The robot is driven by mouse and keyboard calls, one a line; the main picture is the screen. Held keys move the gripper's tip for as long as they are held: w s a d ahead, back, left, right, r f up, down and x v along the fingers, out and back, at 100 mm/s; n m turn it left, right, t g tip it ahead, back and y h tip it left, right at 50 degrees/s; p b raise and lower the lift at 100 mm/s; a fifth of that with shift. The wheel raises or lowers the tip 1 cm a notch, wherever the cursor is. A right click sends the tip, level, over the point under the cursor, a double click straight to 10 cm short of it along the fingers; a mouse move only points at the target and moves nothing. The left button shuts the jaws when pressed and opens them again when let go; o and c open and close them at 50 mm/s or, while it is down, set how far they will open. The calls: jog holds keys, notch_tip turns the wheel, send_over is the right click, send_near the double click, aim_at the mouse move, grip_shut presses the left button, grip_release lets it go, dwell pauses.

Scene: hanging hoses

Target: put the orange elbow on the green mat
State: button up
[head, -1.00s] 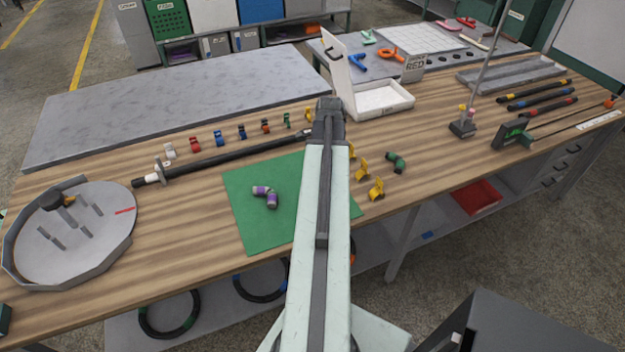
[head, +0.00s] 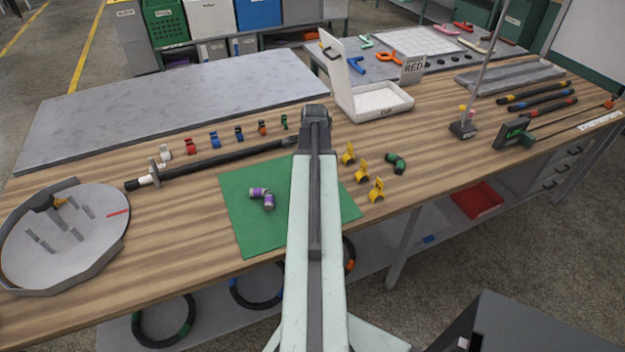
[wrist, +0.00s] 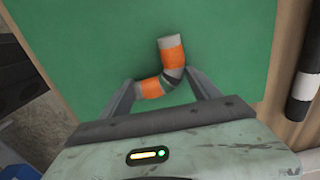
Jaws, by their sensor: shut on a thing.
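The orange elbow (wrist: 172,65), a bent grey pipe piece with orange bands, lies between the fingers of my gripper (wrist: 160,92) in the wrist view. My gripper is shut on it. The green mat (wrist: 90,50) fills the picture behind the elbow; I cannot tell whether the elbow touches it. The orange elbow is hidden there.
A purple-banded elbow (head: 262,197) lies on the mat's left part. Yellow clips (head: 361,171) and a green-banded elbow (head: 396,163) stand to the right. A black hose (head: 215,160) lies behind the mat. A white box (head: 380,100) stands beyond.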

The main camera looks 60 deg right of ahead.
jog(key=o, duration=1.4)
jog(key=shift+c, duration=0.2)
notch_tip(320, 180, up, 12)
jog(key=p, duration=1.2)
jog(key=shift+s+r, duration=0.15)
jog(key=shift+d, duration=0.1)
